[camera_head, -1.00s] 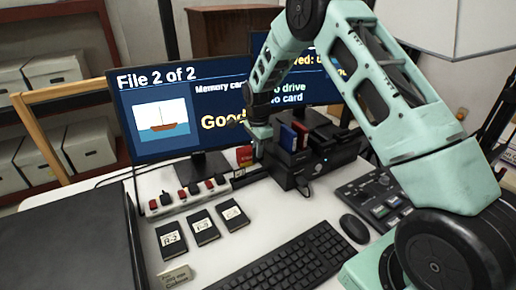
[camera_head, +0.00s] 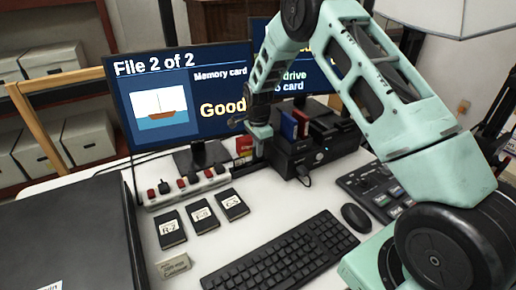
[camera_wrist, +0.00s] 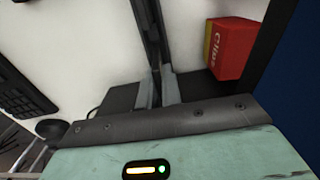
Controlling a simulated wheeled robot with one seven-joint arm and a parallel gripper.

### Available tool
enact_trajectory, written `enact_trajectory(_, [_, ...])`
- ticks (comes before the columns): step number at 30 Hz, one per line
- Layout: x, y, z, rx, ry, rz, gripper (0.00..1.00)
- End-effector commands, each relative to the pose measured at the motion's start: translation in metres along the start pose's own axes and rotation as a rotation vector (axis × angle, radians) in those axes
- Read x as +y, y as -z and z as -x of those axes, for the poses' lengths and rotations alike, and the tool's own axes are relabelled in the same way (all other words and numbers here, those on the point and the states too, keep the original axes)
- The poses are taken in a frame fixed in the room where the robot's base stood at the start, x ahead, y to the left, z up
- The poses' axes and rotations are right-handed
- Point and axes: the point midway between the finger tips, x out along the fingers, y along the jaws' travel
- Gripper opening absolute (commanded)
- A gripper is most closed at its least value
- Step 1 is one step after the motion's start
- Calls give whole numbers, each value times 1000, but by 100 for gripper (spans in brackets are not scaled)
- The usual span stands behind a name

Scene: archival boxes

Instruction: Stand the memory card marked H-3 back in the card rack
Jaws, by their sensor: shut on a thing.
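My gripper (camera_head: 260,142) is low beside the left end of a black desktop unit (camera_head: 306,155), in front of the screens. In the wrist view its grey fingers (camera_wrist: 158,88) are closed together at the end of a thin dark strip, which seems to be a card seen edge-on. Its label is not visible, so I cannot read H-3. Upright blue (camera_head: 287,126) and red (camera_head: 301,122) pieces and dark ones stand on the black unit; I cannot tell if this is the card rack. Three dark labelled cards (camera_head: 170,229) (camera_head: 201,217) (camera_head: 232,205) lie flat on the desk.
A red and yellow Clips box (camera_wrist: 232,48) stands close to the fingers. A power strip (camera_head: 187,187) with red switches lies behind the flat cards. Keyboard (camera_head: 280,255), mouse (camera_head: 357,217) and a control panel (camera_head: 380,190) fill the front right. The left screen (camera_head: 180,100) is behind the gripper.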

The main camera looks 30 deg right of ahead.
Motion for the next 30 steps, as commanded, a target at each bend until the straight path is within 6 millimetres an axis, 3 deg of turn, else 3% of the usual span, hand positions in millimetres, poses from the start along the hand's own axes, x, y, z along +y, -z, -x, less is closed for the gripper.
enact_trajectory(30, [0,0,-16,0,-1,0,0])
